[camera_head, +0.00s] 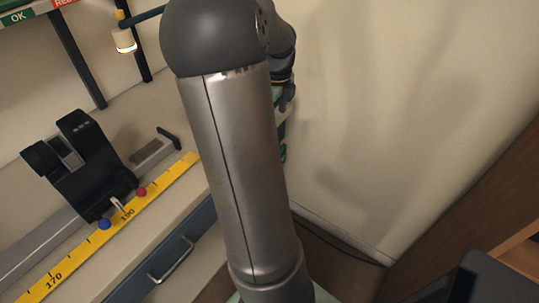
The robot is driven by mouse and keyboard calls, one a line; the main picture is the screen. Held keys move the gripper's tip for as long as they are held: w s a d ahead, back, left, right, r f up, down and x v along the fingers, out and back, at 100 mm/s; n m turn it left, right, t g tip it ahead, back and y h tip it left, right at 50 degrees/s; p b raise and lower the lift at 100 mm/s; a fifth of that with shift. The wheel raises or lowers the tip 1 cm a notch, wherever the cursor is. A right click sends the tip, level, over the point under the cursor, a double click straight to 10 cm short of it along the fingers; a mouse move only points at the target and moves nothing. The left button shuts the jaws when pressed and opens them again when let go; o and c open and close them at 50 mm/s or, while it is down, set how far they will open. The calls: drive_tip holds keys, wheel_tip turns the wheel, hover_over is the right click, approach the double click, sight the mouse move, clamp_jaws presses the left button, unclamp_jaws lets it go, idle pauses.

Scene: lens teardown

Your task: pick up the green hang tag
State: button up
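My gripper (286,112) shows only as a sliver past the right edge of my own arm, pointing down. Its fingers are mostly hidden, so I cannot see whether they are open or shut. A small dark green patch (283,152) shows just below it at the arm's edge. It may be the green hang tag, but too little shows to be sure, or to tell whether the gripper touches it.
A black carriage (80,165) sits on a rail at the left, beside a yellow scale (60,275) with blue and red markers. A blue drawer (165,262) with a metal handle is below. A lamp (124,40) hangs upper left. A brown wooden panel (470,220) stands at right.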

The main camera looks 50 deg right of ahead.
drive_tip(key=shift+m, duration=0.8)
drive_tip(key=f, duration=0.3)
drive_tip(key=d+f+b, duration=0.1)
drive_tip(key=f, duration=0.3)
drive_tip(key=f+b, duration=0.1)
drive_tip(key=f, duration=0.3)
drive_tip(key=shift+s+d+f, duration=0.25)
drive_tip(key=shift+s+d, duration=0.1)
drive_tip(key=shift+d, duration=0.05)
drive_tip(key=shift+f+b, duration=0.8)
drive_tip(key=shift+f, duration=2.3)
drive_tip(key=shift+r, duration=0.1)
drive_tip(key=c, duration=1.1)
